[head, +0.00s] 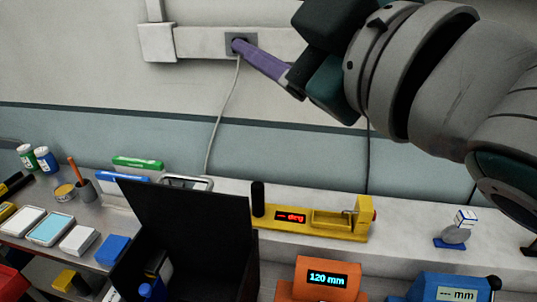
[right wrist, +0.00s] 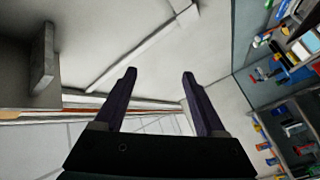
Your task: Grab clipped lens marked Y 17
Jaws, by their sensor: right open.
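A small grey rounded piece (head: 456,235) stands on a blue base on the white ledge at the right in the head view. It has a white and blue tag on top, too small to read, so I cannot tell whether it is the lens marked Y 17. My right gripper (head: 241,46) is raised high in front of the wall, well above and to the left of this piece. In the right wrist view my right gripper (right wrist: 159,75) has its two purple fingers wide apart with nothing between them. My left gripper is not in view.
A yellow device (head: 330,222) with a red display stands on the ledge. An open black box (head: 190,215), an orange "120 mm" display (head: 327,284) and a blue "mm" display (head: 425,287) stand in front. Small boxes and jars crowd the left counter.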

